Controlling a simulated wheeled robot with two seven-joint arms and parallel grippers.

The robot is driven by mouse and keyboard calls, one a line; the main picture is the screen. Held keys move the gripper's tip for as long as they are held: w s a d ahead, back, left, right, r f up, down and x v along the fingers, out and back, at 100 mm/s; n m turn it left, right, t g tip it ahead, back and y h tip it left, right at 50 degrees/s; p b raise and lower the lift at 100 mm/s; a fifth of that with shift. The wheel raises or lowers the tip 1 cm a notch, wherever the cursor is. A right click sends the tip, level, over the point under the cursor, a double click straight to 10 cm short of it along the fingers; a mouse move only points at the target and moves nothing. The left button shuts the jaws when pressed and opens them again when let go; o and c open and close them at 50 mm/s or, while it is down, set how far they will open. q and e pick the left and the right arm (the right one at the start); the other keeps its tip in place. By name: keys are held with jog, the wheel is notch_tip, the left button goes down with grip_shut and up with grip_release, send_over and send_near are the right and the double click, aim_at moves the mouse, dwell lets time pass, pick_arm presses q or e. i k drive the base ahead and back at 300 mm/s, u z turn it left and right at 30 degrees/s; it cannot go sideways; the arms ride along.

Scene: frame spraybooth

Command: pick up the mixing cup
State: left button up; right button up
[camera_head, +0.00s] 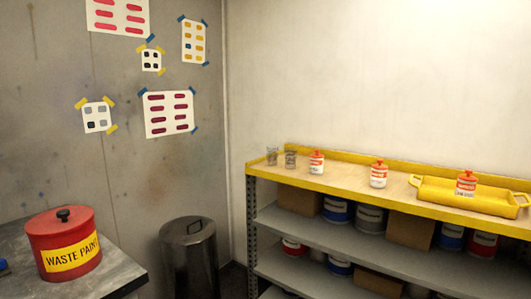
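Two small clear grey cups stand upright side by side at the left end of the yellow-edged shelf top (340,183). The farther left cup (272,155) and the right cup (290,159) both look like mixing cups; I cannot tell which one the task names. What they hold is too small to make out. Neither of my grippers shows in the head view.
Red-lidded white cans (316,162) (378,174) stand right of the cups. Another can (466,184) is in a yellow tray (436,192). A dark bin (189,255) stands left of the shelf. A red waste paint can (63,243) sits on a grey table (122,265).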

aim_at(272, 150)
jog(key=i, duration=2.75)
jog(key=u, duration=2)
jog(key=i, duration=0.55)
jog(key=z, duration=2.75)
jog(key=i, duration=0.15)
jog(key=u, duration=0.2)
